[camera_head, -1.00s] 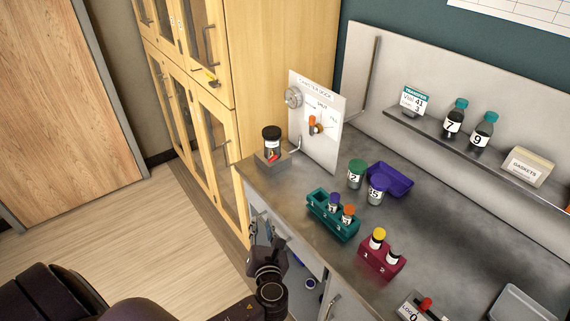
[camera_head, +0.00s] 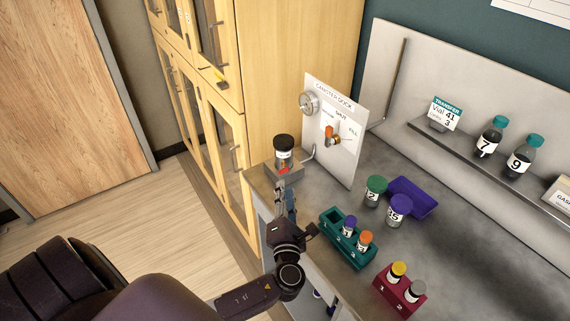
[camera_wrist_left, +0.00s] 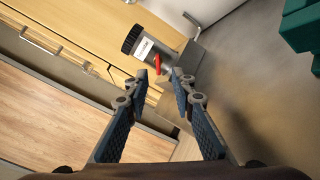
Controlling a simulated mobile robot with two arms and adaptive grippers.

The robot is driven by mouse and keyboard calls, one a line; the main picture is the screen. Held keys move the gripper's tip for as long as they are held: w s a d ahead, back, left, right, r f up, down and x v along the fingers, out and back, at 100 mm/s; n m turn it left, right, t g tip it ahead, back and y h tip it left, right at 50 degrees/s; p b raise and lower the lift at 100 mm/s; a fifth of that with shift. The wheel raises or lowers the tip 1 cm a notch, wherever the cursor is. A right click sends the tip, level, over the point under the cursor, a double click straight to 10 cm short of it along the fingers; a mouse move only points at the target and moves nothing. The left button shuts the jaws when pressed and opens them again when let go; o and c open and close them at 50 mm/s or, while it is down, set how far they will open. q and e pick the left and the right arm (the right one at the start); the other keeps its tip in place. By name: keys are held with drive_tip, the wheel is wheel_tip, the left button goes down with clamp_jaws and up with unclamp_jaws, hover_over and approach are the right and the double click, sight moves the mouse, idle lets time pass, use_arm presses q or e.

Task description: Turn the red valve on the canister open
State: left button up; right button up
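The canister (camera_head: 284,155) has a black lid and a pale label and stands on a grey block at the counter's far left corner. Its red valve (camera_head: 283,171) is a small red handle low on the near side. In the left wrist view the canister (camera_wrist_left: 166,45) appears tilted, with the red valve (camera_wrist_left: 157,63) just beyond my fingertips. My left gripper (camera_head: 283,191) is right in front of the valve. In the left wrist view its fingers (camera_wrist_left: 160,78) are apart with a gap between the tips. Whether a tip touches the valve is unclear. My right gripper is not in view.
A white dock panel (camera_head: 336,125) with a gauge and an orange lever stands behind the canister. A teal rack (camera_head: 334,245), a maroon rack (camera_head: 385,289) and a purple tray (camera_head: 413,196) are to the right. Tall wooden cabinets (camera_head: 285,60) stand at the left.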

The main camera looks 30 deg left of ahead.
sight(284, 170)
use_arm(q)
drive_tip(key=p+x, duration=0.1)
drive_tip(key=x, duration=0.6)
drive_tip(key=shift+w+a, duration=0.15)
drive_tip(key=shift+w, duration=0.15)
drive_tip(key=shift+s+r, duration=0.15)
drive_tip(key=shift+r, duration=0.05)
drive_tip(key=shift+f, duration=0.1)
clamp_jaws()
